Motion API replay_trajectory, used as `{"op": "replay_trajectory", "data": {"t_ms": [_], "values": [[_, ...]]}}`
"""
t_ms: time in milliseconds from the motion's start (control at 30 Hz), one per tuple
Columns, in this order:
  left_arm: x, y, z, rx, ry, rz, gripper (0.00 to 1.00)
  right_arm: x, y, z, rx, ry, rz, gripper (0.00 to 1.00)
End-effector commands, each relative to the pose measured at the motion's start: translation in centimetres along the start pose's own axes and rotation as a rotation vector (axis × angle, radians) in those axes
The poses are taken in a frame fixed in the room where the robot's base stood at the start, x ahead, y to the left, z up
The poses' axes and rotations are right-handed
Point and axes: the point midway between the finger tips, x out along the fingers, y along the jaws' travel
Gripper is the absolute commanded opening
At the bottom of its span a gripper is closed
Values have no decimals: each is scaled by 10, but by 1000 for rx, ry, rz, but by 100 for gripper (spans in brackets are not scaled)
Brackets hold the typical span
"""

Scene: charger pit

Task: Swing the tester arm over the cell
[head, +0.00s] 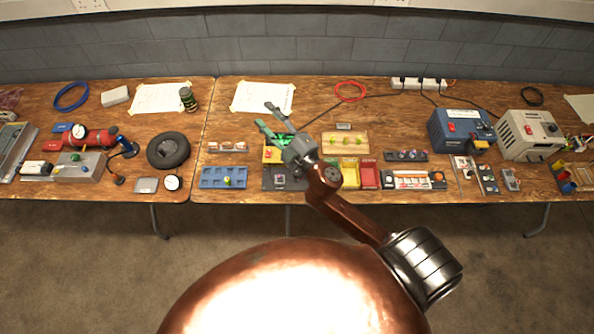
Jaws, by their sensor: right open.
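My right gripper (266,115) reaches over the middle of the bench, with its fingers spread and pointing up and left; nothing shows between them. Green items below it are partly hidden by the fingers. A dark square plate (269,184) with a small part on it lies just below the gripper's wrist. A white and orange unit (405,180) with an orange round end lies to the right of my arm; it may be the tester, but its swing arm and the cell are too small to tell. My left gripper is out of view.
Yellow and red bins (369,176) stand close to my right forearm. A blue tray (222,178) lies left of the plate. A blue power box (460,130) and a beige one (527,136) stand at the right. A tyre (168,150) lies at the left.

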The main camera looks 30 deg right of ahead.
Motion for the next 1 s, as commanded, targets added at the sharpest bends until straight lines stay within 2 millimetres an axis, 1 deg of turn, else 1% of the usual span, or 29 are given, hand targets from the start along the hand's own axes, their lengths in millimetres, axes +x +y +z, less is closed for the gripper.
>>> {"op": "replay_trajectory", "data": {"t_ms": [33, 67, 100, 167, 200, 267, 300, 333, 367, 400, 467, 500, 567, 600, 667, 700, 800, 900, 1000], "values": [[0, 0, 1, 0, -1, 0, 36, 14, -7, -36, -102, 138, -21, 42], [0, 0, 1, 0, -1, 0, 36, 18, -15, -58, -163, 224, -41, 42], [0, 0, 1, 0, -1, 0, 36, 20, -30, -83, -246, 335, -74, 42], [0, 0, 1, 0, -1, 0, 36, 19, -58, -114, -372, 492, -143, 42], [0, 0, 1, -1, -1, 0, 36, 15, -80, -128, -459, 590, -199, 42], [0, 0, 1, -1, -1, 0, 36, 6, -116, -139, -588, 725, -302, 42], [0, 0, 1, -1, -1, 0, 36, -2, -140, -137, -676, 804, -382, 42], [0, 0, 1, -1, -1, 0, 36, -8, -158, -132, -741, 856, -447, 42], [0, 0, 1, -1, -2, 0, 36, -15, -175, -123, -806, 905, -519, 42], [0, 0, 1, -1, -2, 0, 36, -24, -195, -105, -891, 959, -621, 42], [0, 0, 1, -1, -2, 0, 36, -37, -218, -69, -1012, 1017, -790, 42], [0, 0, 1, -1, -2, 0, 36, -44, -227, -40, -1087, 1039, -907, 42], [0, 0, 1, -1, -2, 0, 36, -55, -231, 6, -1183, 1047, -1085, 42], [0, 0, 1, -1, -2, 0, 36, -61, -228, 36, -1236, 1038, -1199, 42], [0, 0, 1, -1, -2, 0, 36, -69, -218, 77, -1299, 1008, -1359, 42], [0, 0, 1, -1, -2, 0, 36, -74, -208, 101, -1330, 983, -1453, 42], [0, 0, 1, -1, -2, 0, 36, -84, -183, 145, -1377, 912, -1637, 42], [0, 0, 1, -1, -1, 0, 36, -90, -167, 168, -1395, 864, -1743, 42], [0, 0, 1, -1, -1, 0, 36, -94, -164, 178, -1397, 844, -1785, 42]]}}
